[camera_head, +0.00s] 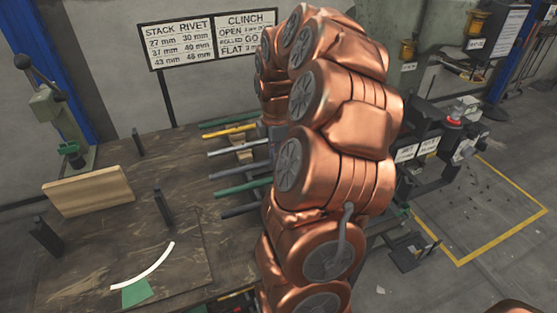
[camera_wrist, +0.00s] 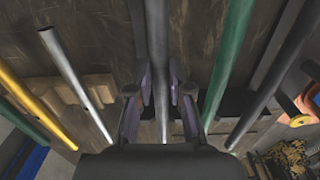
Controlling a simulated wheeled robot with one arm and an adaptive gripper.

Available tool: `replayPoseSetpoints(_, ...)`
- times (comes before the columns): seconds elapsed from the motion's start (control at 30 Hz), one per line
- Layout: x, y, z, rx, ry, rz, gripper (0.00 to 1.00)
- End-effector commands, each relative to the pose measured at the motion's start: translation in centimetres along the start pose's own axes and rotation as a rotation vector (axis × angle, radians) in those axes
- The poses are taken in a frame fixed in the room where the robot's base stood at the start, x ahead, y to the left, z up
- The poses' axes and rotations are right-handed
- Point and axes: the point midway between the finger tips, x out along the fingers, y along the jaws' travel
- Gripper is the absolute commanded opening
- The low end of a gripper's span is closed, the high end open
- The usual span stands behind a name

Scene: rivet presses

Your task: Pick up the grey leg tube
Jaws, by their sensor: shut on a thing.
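The grey leg tube (camera_wrist: 157,35) runs up the middle of the wrist view, between the two fingers of my gripper (camera_wrist: 158,95). The fingers are shut on it, one on each side. In the head view, the same tube (camera_head: 236,169) seems to be the one just above the lower green tube, with its right part hidden behind my copper arm. My gripper is hidden behind the arm there. I cannot tell whether the tube is lifted off its support.
A lighter grey tube (camera_wrist: 75,80) and a yellow tube (camera_wrist: 30,100) lie left of my gripper; a green tube (camera_wrist: 229,60) and a dark grey tube (camera_wrist: 275,70) lie right. A wooden block (camera_head: 88,190) and dark posts stand on the table. A black-framed sign (camera_head: 182,44) stands behind.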

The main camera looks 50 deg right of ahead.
Motion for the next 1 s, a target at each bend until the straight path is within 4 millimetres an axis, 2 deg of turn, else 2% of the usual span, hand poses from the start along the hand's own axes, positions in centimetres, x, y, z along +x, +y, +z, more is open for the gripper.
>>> replayPoseSetpoints(0.57,-0.3,0.0,0.0,-0.001,0.0,0.001,0.0)
replayPoseSetpoints(1.0,-3.7,-0.1,-0.1,0.0,-0.001,0.002,0.0)
